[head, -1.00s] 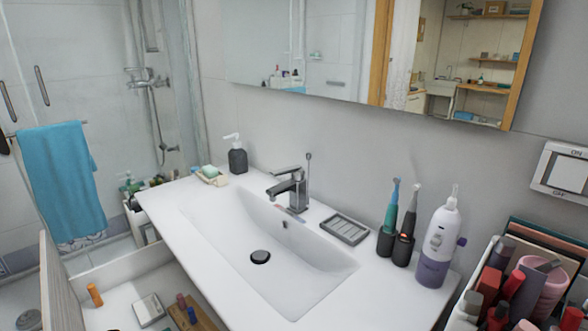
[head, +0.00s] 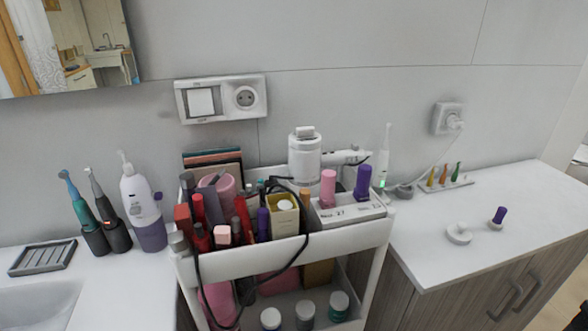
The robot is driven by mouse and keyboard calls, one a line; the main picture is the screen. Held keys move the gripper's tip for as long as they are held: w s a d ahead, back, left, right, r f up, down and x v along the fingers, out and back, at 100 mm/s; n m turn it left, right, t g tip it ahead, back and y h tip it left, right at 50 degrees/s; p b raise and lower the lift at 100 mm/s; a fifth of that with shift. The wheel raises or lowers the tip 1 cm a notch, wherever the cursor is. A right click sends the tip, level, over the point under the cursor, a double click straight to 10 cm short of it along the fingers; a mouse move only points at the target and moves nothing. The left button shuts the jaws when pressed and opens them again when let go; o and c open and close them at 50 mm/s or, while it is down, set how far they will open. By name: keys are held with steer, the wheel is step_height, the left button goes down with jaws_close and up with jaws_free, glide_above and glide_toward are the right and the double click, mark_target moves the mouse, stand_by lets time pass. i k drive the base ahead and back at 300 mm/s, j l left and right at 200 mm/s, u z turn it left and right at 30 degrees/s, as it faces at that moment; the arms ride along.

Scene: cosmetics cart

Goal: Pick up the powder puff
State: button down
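I cannot make out the powder puff for certain. A small round white item (head: 459,233) lies on the white countertop to the right of the cart and could be it, but its details are too small to tell. A short purple-topped item (head: 497,217) stands just to its right. The white cosmetics cart (head: 330,244) stands in the middle, its upper tray crowded with cosmetics, including a small pale-pink block (head: 222,235) near the front. Some of the tray's contents are hidden behind others. My gripper is not in view.
A white hair dryer (head: 304,155) and its dark cable rise above the cart. Two electric toothbrushes (head: 103,215) and a purple-white bottle (head: 143,205) stand on the left counter beside a grey soap dish (head: 43,257). The right countertop (head: 530,190) is mostly clear.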

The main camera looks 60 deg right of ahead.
mark_target(495, 223)
steer(key=z, duration=2.4)
steer(key=k+j+z, duration=0.45)
steer(key=k, duration=0.35)
steer(key=i+j, duration=0.2)
steer(key=j, duration=0.15)
